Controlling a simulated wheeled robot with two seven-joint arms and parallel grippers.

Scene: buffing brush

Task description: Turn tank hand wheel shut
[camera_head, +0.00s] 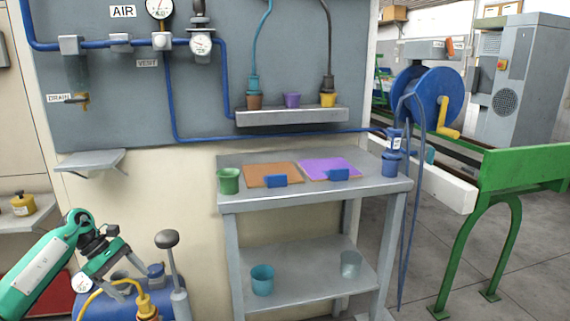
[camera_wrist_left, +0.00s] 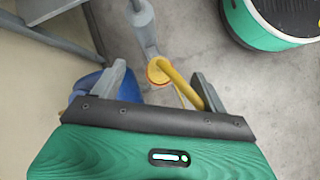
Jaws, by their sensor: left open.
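The blue tank (camera_head: 85,306) stands at the lower left of the head view, partly cut off by the frame edge and covered by my arm. A yellow fitting with a yellow hose (camera_head: 147,306) is on its right side. A blue round knob (camera_head: 155,270) shows behind my fingers. I cannot tell for sure which part is the hand wheel. My left gripper (camera_head: 124,284) is open and empty above the tank. In the left wrist view, a yellow round part (camera_wrist_left: 158,71) with the hose lies beyond and between its fingers (camera_wrist_left: 158,83), apart from them. My right gripper is out of view.
A grey lever with a dark knob (camera_head: 167,239) stands upright just right of my left gripper. A small wall shelf (camera_head: 92,160) is above. A grey workbench (camera_head: 310,194) stands to the right, with a green cup (camera_head: 228,181) on it. Bare floor shows on the right.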

